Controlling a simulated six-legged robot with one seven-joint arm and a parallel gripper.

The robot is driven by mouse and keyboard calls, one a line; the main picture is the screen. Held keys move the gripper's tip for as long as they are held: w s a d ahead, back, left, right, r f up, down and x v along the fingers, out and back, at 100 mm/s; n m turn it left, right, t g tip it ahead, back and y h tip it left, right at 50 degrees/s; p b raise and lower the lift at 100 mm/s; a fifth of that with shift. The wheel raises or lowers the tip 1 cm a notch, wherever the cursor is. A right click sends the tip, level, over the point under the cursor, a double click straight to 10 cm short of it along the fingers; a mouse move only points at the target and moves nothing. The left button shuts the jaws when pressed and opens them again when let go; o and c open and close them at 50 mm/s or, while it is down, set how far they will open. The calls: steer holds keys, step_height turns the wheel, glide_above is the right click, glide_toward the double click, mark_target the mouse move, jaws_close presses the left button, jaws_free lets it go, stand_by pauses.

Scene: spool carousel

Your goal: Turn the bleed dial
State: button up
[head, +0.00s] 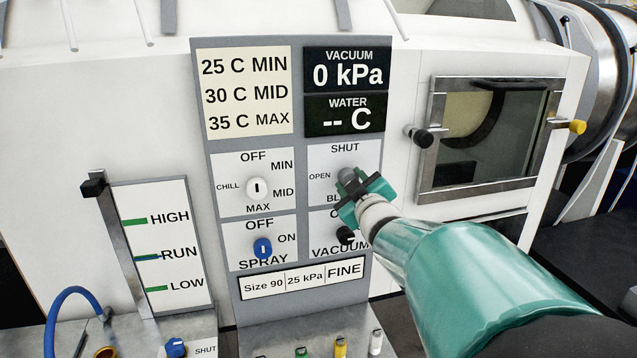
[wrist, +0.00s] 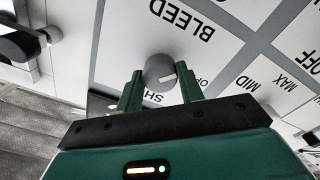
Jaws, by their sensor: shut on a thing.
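The bleed dial (head: 347,175) is a round grey knob on the white panel square with SHUT above it and OPEN to its left. The gripper partly covers its BLEED label in the head view. The wrist view shows the dial (wrist: 158,72) upside down, with the whole BLEED label. A pale mark on its face points roughly toward the OPEN label. My gripper (head: 363,188) has green fingers and reaches the dial from the lower right. In the wrist view its fingers (wrist: 160,90) stand on either side of the dial, shut on it.
The chill dial (head: 257,188) is left, the blue spray dial (head: 263,248) lower left, and the black vacuum dial (head: 346,236) just below my gripper. A black handle (head: 419,136) sticks out at the right beside a windowed door (head: 440,185). The displays read 0 kPa and -- C.

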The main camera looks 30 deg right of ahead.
steer(key=shift+n+y, duration=0.5)
steer(key=shift+n, duration=8.5)
steer(key=o, duration=1)
steer(key=shift+s, duration=0.2)
steer(key=v, duration=1.3)
steer(key=shift+s+a+f, duration=0.1)
steer(key=shift+s+f, duration=0.15)
